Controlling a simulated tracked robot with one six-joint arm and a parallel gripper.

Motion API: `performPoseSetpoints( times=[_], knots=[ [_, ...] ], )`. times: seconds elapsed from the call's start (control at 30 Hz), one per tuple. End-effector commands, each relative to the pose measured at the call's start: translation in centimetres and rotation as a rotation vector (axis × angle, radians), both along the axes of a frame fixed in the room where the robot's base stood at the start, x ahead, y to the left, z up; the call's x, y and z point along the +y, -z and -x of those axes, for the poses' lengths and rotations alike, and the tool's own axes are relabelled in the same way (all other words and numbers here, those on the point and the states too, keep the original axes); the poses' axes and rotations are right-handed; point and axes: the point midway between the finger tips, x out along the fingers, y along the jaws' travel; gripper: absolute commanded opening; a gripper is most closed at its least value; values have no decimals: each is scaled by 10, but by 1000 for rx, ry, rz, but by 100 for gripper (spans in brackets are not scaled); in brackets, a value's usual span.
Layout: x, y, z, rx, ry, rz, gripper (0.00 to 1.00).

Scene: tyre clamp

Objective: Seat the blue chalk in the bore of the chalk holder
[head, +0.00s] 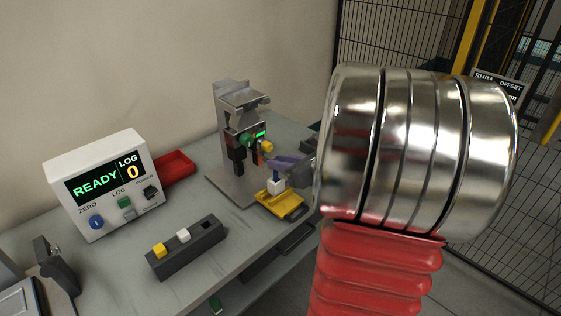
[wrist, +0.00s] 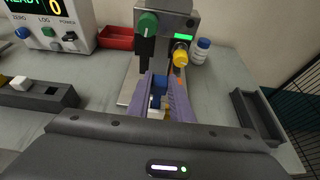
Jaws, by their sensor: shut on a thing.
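My gripper (head: 283,162) has purple fingers, which also show in the wrist view (wrist: 161,80). It is shut on the blue chalk (wrist: 157,86), which stands about upright between the fingers. In the head view the blue chalk (head: 276,175) shows just below the fingers. Directly under it is a white block (head: 276,187) on a yellow carriage (head: 286,204), which looks like the chalk holder. The lower end of the chalk and the bore are hidden, so I cannot tell whether the chalk is in the bore or just above it.
A grey stand (head: 238,130) with a green knob and yellow knob rises right behind the fingers. A dark rack (head: 190,258) holds yellow and white pieces. A READY/LOG box (head: 103,183), red tray (head: 178,166) and white bottle (wrist: 201,50) stand around. A dark open bin (wrist: 257,115) is at right.

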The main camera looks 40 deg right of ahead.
Motion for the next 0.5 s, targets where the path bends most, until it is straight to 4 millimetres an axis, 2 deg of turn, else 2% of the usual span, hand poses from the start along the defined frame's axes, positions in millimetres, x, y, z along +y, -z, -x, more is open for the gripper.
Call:
performPoseSetpoints(
  times=[0.5],
  knots=[
    [0,10,0,0,-1,-1,0]
  ],
)
